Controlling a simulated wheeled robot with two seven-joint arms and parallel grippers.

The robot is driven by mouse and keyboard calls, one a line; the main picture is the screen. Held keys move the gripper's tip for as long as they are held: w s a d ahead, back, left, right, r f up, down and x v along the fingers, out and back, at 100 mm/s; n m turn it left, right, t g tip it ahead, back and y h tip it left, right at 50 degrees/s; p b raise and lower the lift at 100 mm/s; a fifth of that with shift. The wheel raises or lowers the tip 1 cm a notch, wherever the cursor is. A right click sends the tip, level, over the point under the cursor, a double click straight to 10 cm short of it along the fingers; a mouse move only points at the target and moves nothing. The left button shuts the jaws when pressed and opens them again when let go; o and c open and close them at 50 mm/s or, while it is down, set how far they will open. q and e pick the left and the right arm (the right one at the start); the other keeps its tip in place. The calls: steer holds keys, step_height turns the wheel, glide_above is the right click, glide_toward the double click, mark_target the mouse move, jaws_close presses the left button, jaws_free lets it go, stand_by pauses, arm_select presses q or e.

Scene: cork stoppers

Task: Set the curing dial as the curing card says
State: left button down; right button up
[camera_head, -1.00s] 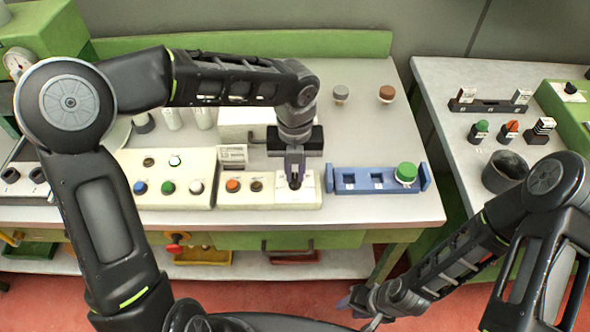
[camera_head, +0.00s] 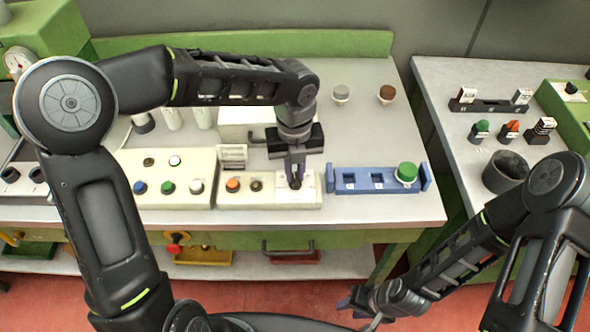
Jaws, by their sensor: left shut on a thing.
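My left gripper (camera_head: 295,180) points down over the right end of the cream control panel (camera_head: 275,203). It is shut on the dial there, which its fingers mostly hide, so I cannot read the setting. A small printed card (camera_head: 233,153) stands behind the panel, just left of the gripper; its text is too small to read. My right gripper (camera_head: 358,303) is low at the bottom, in front of the bench and away from the panel; I cannot tell whether its jaws are open.
A blue rack (camera_head: 360,188) with a green-topped stopper (camera_head: 407,172) lies right of the panel. A cream panel with coloured buttons (camera_head: 150,200) is at the left. Two stoppers stand at the back. The right table holds a dark cup (camera_head: 505,172) and several small items.

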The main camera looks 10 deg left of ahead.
arm_select(q)
steer(key=n, duration=0.4)
steer(key=shift+s+a+b, duration=0.1)
steer(key=shift+b, duration=0.3)
steer(key=n, duration=0.2)
steer(key=n+b, duration=0.1)
steer(key=n, duration=0.1)
steer(key=shift+s+a+f+n, duration=0.1)
steer(key=shift+s+n, duration=0.05)
steer(key=shift+n, duration=0.15)
steer(key=n, duration=0.2)
steer(key=n+b, duration=0.1)
steer(key=n, duration=0.1)
steer(key=shift+s+n, duration=0.2)
steer(key=shift+n, duration=0.1)
steer(key=n+b, duration=0.1)
steer(key=n, duration=0.4)
steer(key=shift+s+b, duration=0.2)
steer(key=shift+b, duration=0.15)
steer(key=c, duration=1.4)
jaws_free()
steer(key=shift+c, duration=0.2)
step_height(320, 180, up, 8)
